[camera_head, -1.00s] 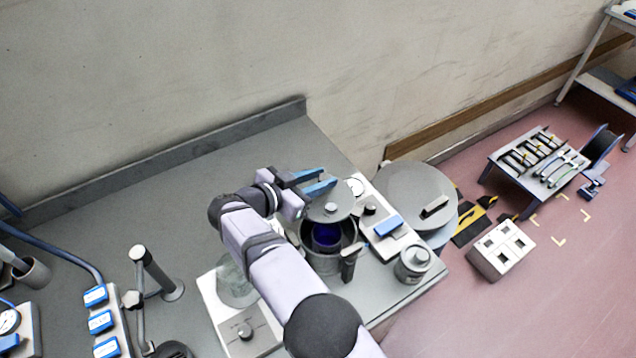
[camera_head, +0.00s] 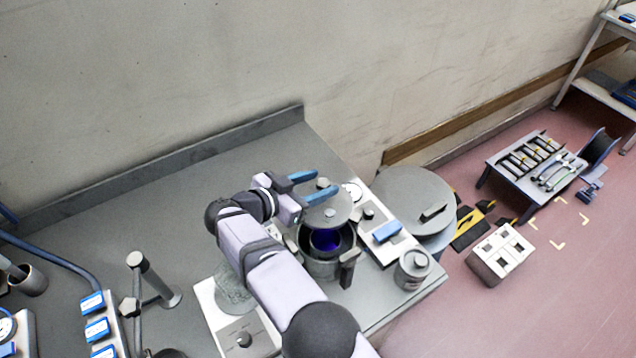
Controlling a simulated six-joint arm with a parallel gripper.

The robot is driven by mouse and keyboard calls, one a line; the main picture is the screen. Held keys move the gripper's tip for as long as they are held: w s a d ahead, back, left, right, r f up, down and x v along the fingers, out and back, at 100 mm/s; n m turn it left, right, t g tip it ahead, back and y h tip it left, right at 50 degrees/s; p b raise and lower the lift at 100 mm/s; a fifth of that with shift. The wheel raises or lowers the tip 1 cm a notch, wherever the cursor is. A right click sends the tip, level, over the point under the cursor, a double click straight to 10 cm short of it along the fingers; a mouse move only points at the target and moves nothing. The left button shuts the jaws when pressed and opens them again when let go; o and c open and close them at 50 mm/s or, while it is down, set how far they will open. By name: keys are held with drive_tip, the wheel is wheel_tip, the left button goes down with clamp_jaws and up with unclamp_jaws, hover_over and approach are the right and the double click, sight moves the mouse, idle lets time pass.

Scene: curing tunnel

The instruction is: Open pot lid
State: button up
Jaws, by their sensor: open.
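A grey metal pot (camera_head: 318,267) with a dark side handle stands near the right end of the grey bench. Its round grey lid (camera_head: 327,213) with a small knob is tilted up at the pot's back side, so the blue inside of the pot shows. My gripper (camera_head: 330,184) is above and behind the lid, its two blue fingers spread and pointing right. I cannot tell whether a finger touches the lid. My arm crosses in front of the pot's left side.
A panel with a blue block (camera_head: 386,232) and knobs lies right of the pot. A grey canister (camera_head: 413,269) stands at the bench's right corner. A white device with a knob (camera_head: 240,338) is front left. A large round-lidded drum (camera_head: 413,205) stands beyond the bench. The back-left bench is clear.

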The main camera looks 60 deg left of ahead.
drive_tip(key=shift+b+v, duration=1.25)
drive_tip(key=shift+v, duration=2.3)
drive_tip(key=shift+r, duration=0.1)
drive_tip(key=shift+w, duration=0.1)
